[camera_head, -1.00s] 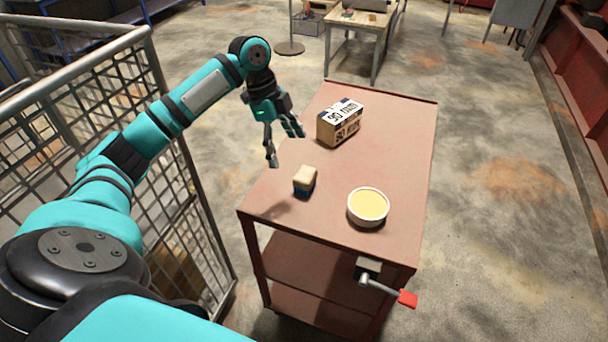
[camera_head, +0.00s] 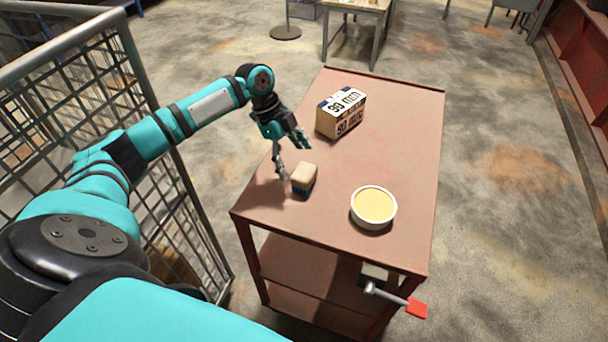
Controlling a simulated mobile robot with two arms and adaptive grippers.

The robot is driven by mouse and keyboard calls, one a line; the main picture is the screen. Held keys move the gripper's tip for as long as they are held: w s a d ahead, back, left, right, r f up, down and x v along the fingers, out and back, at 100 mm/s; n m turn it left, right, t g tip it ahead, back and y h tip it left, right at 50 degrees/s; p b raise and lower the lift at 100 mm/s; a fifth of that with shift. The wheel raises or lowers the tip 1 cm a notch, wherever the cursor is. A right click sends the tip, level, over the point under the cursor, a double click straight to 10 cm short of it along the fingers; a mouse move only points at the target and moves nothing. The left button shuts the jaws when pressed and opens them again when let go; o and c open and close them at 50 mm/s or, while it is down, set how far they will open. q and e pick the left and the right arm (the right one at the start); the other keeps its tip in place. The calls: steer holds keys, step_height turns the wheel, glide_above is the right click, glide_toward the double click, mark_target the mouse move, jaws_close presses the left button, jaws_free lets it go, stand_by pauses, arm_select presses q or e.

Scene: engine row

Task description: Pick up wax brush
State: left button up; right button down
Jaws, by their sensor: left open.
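The wax brush (camera_head: 304,179) is a small block with a pale wooden top and dark blue bristles below. It stands on the red-brown cart top (camera_head: 400,150), near its left front. My left gripper (camera_head: 294,162) is open, its fingers pointing down just above and behind the brush. One fingertip is close to the brush's left side; whether it touches cannot be told. Nothing is between the fingers. My right gripper is not in view.
A white bowl of yellow wax (camera_head: 374,205) stands right of the brush. A printed cardboard box (camera_head: 341,113) stands behind it. A wire mesh cage (camera_head: 150,120) is at the left. A red-tipped lever (camera_head: 414,308) sticks out at the cart's front.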

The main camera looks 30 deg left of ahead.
mark_target(302, 170)
arm_select(q)
steer(key=shift+d+f, duration=0.15)
steer(key=shift+f, duration=0.05)
steer(key=shift+d+f, duration=0.15)
steer(key=shift+d, duration=0.05)
steer(key=p+x, duration=0.1)
steer(key=x, duration=0.1)
steer(key=p+x, duration=0.1)
steer(key=x, duration=0.1)
steer(key=shift+d+f, duration=0.1)
steer(key=shift+d, duration=0.35)
steer(key=shift+f, duration=0.15)
steer(key=shift+c, duration=0.9)
steer(key=c, duration=1.1)
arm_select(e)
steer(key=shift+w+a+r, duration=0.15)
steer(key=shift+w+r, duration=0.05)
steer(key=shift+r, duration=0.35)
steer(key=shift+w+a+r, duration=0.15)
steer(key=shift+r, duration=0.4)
